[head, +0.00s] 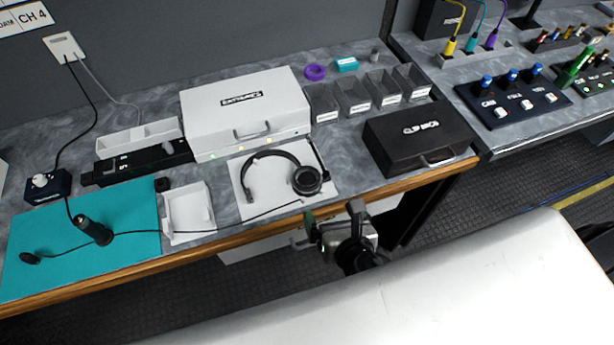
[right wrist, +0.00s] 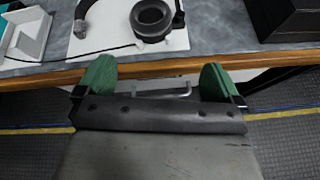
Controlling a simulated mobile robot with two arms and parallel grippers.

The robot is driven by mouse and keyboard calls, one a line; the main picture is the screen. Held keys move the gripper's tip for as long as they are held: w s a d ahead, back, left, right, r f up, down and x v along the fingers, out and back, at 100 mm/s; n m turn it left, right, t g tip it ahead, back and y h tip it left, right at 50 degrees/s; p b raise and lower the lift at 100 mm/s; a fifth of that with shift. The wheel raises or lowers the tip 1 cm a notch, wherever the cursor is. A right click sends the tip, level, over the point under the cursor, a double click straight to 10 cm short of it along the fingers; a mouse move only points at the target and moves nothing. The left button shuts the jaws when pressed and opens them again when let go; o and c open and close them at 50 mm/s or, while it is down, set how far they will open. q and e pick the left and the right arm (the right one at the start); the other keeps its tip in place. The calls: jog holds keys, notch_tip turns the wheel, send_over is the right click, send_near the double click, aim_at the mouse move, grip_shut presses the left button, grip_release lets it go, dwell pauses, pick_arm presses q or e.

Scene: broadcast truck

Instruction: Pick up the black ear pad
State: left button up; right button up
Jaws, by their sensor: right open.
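A black headset (head: 263,160) lies on a white sheet (head: 240,182) near the bench's front edge. The round black ear pad (head: 307,180) is at its right end, on the ear cup. The ear pad also shows at the top of the right wrist view (right wrist: 152,18), as a ring with a dark hollow. I cannot tell whether the pad is loose on the cup. My right gripper (head: 333,213) is open and empty, in front of the bench edge and short of the ear pad. Its green fingertips (right wrist: 157,78) stand wide apart. My left gripper is out of view.
A white tray (head: 188,212) stands left of the sheet, and a black case (head: 418,139) stands right of it. A white case (head: 247,107) is behind. A teal mat (head: 140,243) with a black cabled tool (head: 95,230) lies left. The wooden front edge (head: 270,231) runs before the gripper.

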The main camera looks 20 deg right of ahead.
aim_at(312, 188)
jog(key=w+n, duration=0.1)
jog(key=w+f, duration=0.1)
jog(key=w, duration=0.1)
jog(key=w+f+n, duration=0.1)
jog(key=shift+w+a+n+t+y+p, duration=0.3)
jog(key=shift+w+a+y, duration=0.05)
jog(key=shift+w+y, duration=0.05)
jog(key=x, duration=0.3)
jog(key=p+x, duration=0.1)
jog(key=shift+w+a+r, duration=0.15)
jog(key=shift+w+a, duration=0.05)
jog(key=shift+w, duration=0.2)
jog(key=shift+w+f, duration=0.25)
jog(key=shift+w, duration=0.15)
jog(key=shift+s, duration=0.1)
jog(key=c, duration=1)
